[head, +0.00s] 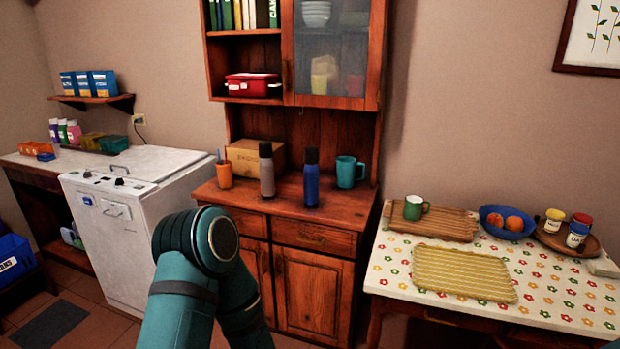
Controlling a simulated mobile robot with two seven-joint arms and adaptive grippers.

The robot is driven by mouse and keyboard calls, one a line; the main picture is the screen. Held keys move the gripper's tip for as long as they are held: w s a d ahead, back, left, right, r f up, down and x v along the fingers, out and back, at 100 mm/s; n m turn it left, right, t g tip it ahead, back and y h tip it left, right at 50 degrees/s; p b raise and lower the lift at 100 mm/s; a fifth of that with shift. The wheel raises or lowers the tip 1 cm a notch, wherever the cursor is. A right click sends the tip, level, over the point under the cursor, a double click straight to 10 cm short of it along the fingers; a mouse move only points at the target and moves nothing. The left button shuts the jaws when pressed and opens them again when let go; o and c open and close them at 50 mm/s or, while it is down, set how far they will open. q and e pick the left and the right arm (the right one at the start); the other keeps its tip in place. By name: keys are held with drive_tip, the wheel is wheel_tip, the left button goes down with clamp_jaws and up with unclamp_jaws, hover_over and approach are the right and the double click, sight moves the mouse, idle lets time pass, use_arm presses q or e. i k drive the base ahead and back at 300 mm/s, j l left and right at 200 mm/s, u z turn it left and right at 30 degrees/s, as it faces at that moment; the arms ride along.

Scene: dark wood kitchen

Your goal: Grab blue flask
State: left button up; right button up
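The blue flask (312,180) with a black cap stands upright on the wooden hutch counter (285,204), near its front middle. A grey flask (267,172) with a dark cap stands to its left, a small gap away. A teal mug (347,172) stands to its right and slightly behind. My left arm shows in the lower middle as a teal bent elbow in front of the cabinet; its gripper is out of view. My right gripper is not in view either. Nothing touches the blue flask.
An orange cup (224,174) and a cardboard box (250,157) share the counter. The glass-door upper cabinet (331,50) overhangs its back. At right, a table (405,270) holds a green mug (414,207) and a blue fruit bowl (490,218). A white appliance (115,240) stands left.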

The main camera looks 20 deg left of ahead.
sight(311, 172)
drive_tip(key=i+j+z, duration=0.25)
drive_tip(key=j, duration=0.4)
drive_tip(key=i+j+z, duration=0.3)
drive_tip(key=j, duration=0.4)
drive_tip(key=i+j+z, duration=0.1)
drive_tip(key=j, duration=0.25)
drive_tip(key=i, duration=0.1)
